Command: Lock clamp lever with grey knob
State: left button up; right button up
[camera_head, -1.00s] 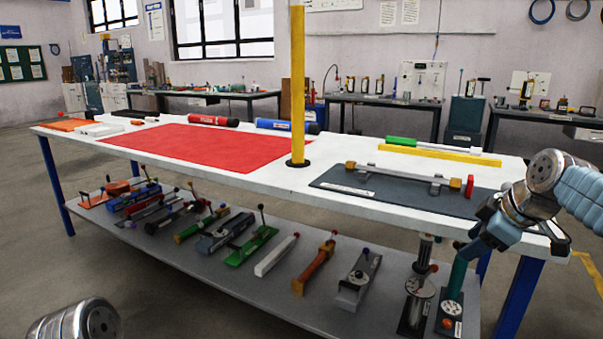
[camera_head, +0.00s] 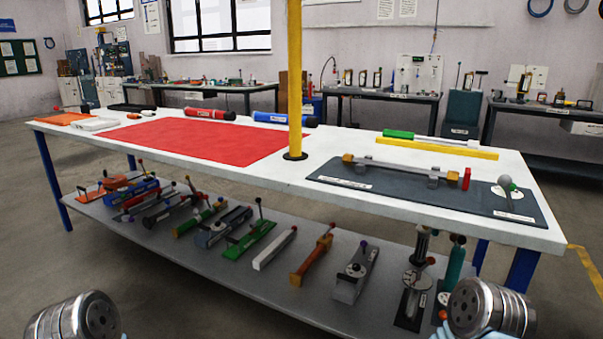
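A lever with a grey knob (camera_head: 504,181) stands at the right end of the dark grey mat (camera_head: 395,200), on the white tabletop. The lever slants slightly, with the knob at its upper end. A white disc with a green spot (camera_head: 513,191) is just behind it. I cannot tell from this view whether the clamp is locked. A metal bar (camera_head: 410,169) lies across supports on the mat, left of the lever, with a red block (camera_head: 466,178) at its right end. Neither gripper shows; only my arm links are in the bottom corners, apart from the table.
A yellow post (camera_head: 295,80) rises from the table. A red mat (camera_head: 200,140) lies to its left. A yellow bar (camera_head: 435,149) and a green-handled tool (camera_head: 400,134) lie at the back right. The lower shelf (camera_head: 215,260) holds several colored clamps and tools.

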aim_at(504, 181)
jog(key=z, duration=1.35)
